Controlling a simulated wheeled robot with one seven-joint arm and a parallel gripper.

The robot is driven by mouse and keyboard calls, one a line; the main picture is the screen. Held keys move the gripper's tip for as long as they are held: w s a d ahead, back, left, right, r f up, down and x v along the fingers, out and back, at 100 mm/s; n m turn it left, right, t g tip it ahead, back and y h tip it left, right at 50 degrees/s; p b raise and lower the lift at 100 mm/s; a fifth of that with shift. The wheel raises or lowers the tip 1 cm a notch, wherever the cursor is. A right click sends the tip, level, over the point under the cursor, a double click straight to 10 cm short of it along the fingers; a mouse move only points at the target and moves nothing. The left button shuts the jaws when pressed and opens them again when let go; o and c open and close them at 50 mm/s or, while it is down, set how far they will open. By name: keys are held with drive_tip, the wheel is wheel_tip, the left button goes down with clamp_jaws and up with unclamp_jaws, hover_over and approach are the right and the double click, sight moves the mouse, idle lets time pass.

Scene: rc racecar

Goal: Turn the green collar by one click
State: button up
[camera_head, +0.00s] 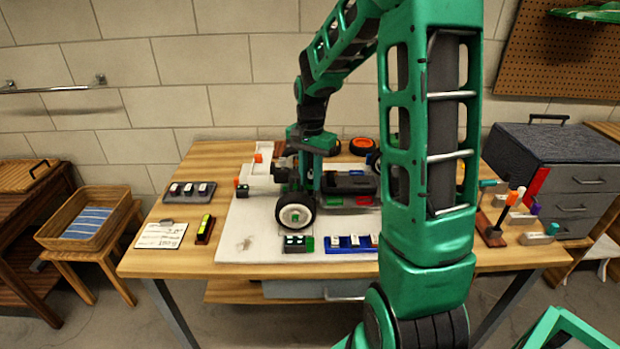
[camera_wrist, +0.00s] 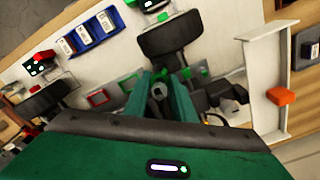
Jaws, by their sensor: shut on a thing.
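The racecar stands on a white mat (camera_head: 245,240) on the workbench. Its white-rimmed wheel with a green hub (camera_head: 295,213) faces me in the head view. My gripper (camera_head: 305,188) points down at the car just behind this wheel. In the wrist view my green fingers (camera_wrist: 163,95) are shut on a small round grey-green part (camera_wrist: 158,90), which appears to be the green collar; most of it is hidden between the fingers. A dark tyre (camera_wrist: 170,37) lies just beyond the fingertips, and a small green piece (camera_wrist: 187,73) shows beside them.
A blue tray (camera_head: 350,244) with white blocks and a small dark box with green buttons (camera_head: 297,243) sit at the mat's front. A white holder with an orange block (camera_wrist: 281,96) stands close on the wrist view's right. My arm hides the bench's right middle.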

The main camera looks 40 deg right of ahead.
drive_tip(key=shift+a, duration=0.1)
drive_tip(key=o, duration=1)
drive_tip(key=shift+o, duration=0.3)
wheel_tip(320, 180, up, 11)
drive_tip(key=shift+w+f, duration=0.1)
drive_tip(key=shift+f, duration=0.05)
